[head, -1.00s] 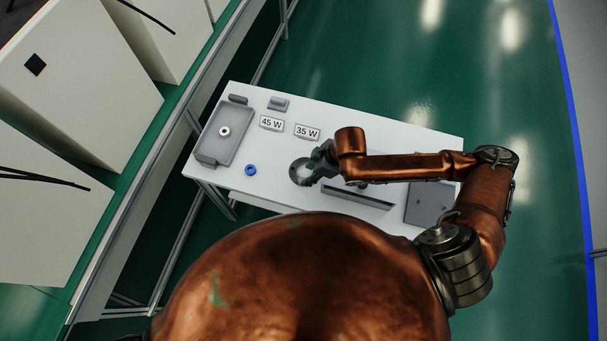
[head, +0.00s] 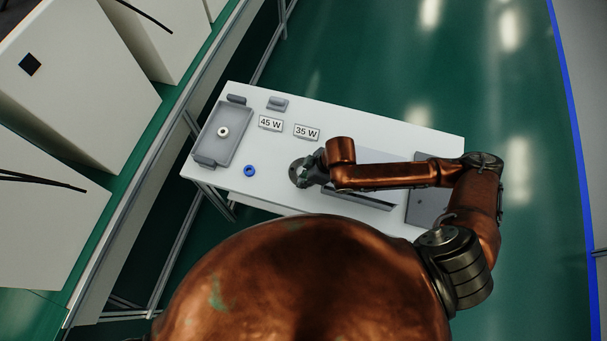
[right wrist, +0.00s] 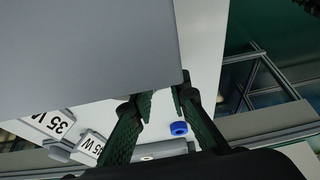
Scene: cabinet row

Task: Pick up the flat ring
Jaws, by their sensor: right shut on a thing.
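The flat ring (head: 296,172) is a grey disc at the end of my right gripper (head: 311,172), over the front middle of the white table. The gripper is shut on its near side. Whether the ring touches the table I cannot tell. In the right wrist view, my fingers (right wrist: 163,104) show below a large grey surface (right wrist: 90,50) that hides part of the scene; the ring cannot be made out clearly there. My left gripper is not in view.
A blue ring (head: 249,170) lies left of the gripper. A grey tray (head: 209,145) with a pale ring (head: 223,131) stands at the table's left. Signs 45 W (head: 270,123) and 35 W (head: 306,131) stand behind. A slotted grey bar (head: 372,200) and grey plate (head: 420,208) lie right.

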